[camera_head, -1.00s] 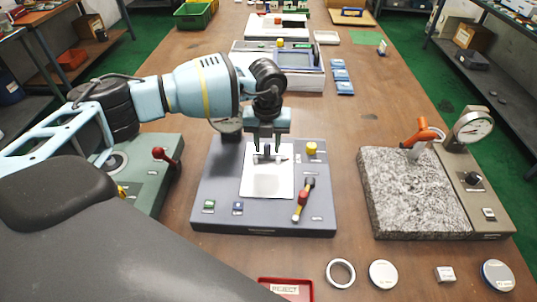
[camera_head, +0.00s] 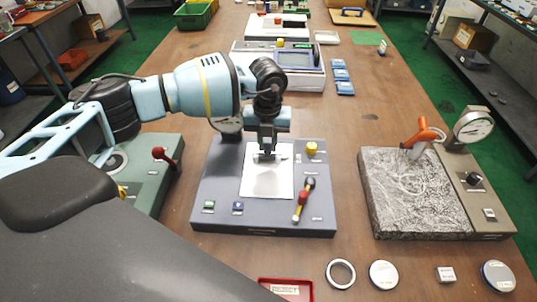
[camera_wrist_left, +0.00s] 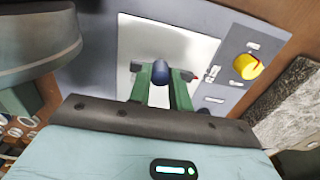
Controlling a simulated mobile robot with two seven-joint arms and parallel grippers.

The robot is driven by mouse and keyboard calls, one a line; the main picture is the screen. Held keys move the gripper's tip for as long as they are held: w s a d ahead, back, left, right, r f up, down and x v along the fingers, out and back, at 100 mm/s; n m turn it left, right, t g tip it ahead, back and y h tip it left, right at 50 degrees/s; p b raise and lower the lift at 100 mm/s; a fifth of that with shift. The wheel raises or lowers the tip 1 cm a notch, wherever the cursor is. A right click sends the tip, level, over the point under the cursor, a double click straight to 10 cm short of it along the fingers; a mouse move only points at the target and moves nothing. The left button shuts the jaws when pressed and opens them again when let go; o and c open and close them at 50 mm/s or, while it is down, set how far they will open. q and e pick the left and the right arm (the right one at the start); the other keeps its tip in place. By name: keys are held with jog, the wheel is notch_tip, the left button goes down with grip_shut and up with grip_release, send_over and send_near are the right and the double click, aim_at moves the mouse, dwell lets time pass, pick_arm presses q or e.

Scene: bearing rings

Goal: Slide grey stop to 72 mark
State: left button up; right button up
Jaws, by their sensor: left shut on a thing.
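My left gripper (camera_head: 267,153) reaches down over the white plate (camera_head: 266,184) on the grey panel (camera_head: 215,178) in the middle of the table. In the left wrist view its two green fingers (camera_wrist_left: 161,78) are shut on a dark, bluish-grey rounded knob (camera_wrist_left: 161,71), which looks like the grey stop. A thin rod with a red tip (camera_wrist_left: 195,79) shows beside the right finger. In the head view the gripper hides most of the stop. The scale and its 72 mark cannot be read. My right gripper is not in view.
A yellow knob (camera_head: 312,148) and a red-and-black lever (camera_head: 304,200) stand on the panel, right of the gripper. A granite block (camera_head: 415,195) with a dial gauge (camera_head: 474,126) stands at right. Rings and discs, including a metal ring (camera_head: 341,273), lie in front.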

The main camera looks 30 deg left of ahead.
pick_arm(q)
jog(key=shift+w+a, duration=0.2)
jog(key=shift+w, duration=0.25)
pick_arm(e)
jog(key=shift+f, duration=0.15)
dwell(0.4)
pick_arm(q)
jog(key=o, duration=0.8)
jog(key=shift+o, duration=0.2)
jog(key=shift+r, duration=0.1)
jog(key=shift+r, duration=0.55)
jog(key=shift+r+p, duration=1.55)
jog(key=shift+r, duration=1.4)
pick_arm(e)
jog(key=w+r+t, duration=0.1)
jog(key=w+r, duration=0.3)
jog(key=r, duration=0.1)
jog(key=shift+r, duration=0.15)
pick_arm(q)
jog(key=shift+f, duration=0.1)
